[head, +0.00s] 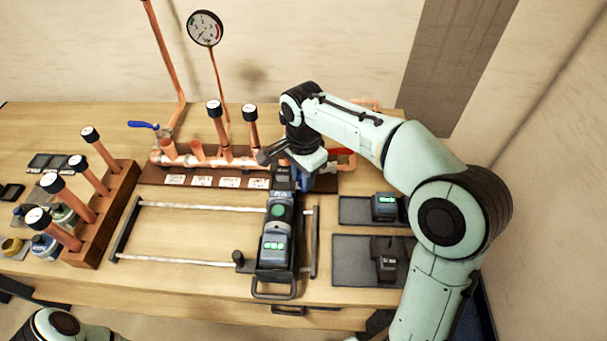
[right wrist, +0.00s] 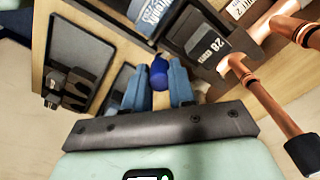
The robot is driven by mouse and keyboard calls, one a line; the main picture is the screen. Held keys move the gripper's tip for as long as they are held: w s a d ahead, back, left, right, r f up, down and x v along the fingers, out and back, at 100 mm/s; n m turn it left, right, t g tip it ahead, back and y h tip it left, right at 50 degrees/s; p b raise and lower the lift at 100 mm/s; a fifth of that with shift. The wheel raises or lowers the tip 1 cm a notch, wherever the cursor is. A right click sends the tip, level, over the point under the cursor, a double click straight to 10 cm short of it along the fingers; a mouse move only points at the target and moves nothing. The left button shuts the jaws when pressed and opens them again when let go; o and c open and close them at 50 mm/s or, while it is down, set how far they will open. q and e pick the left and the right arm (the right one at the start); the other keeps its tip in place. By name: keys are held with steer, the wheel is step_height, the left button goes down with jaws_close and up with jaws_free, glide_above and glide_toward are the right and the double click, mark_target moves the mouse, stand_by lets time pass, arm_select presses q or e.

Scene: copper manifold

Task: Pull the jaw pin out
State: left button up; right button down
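The black press tool (head: 277,226) with a green button lies on the bench, its head end pointing to the copper manifold. My right gripper (head: 306,181) reaches down beside the tool's head end; its fingers are mostly hidden in the head view. In the right wrist view, two blue fingers (right wrist: 158,78) stand on either side of a round dark-blue knob (right wrist: 158,72), which looks like the jaw pin's head. The gaps are too small to tell whether they touch it. The pin's shaft is hidden. My left gripper is out of view.
The copper manifold (head: 228,159) stands behind the tool with upright capped pipes. Dark trays (head: 349,247) with a battery and a black block lie to the right. A wooden rack (head: 108,220) of capped pipes stands left.

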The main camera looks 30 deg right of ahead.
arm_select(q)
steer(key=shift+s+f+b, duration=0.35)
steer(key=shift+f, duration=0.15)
arm_select(e)
steer(key=s+d, duration=0.1)
steer(key=d, duration=0.2)
steer(key=s+d, duration=0.1)
steer(key=shift+s+d, duration=0.3)
steer(key=shift+s, duration=0.05)
steer(key=c, duration=1.2)
jaws_free()
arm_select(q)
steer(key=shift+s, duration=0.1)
arm_select(e)
steer(key=shift+s+d, duration=0.1)
steer(key=shift+s, duration=0.05)
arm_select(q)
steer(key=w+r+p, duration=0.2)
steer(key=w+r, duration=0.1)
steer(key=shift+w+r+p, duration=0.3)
arm_select(e)
step_height(320, 180, up, 14)
steer(key=shift+f, duration=0.25)
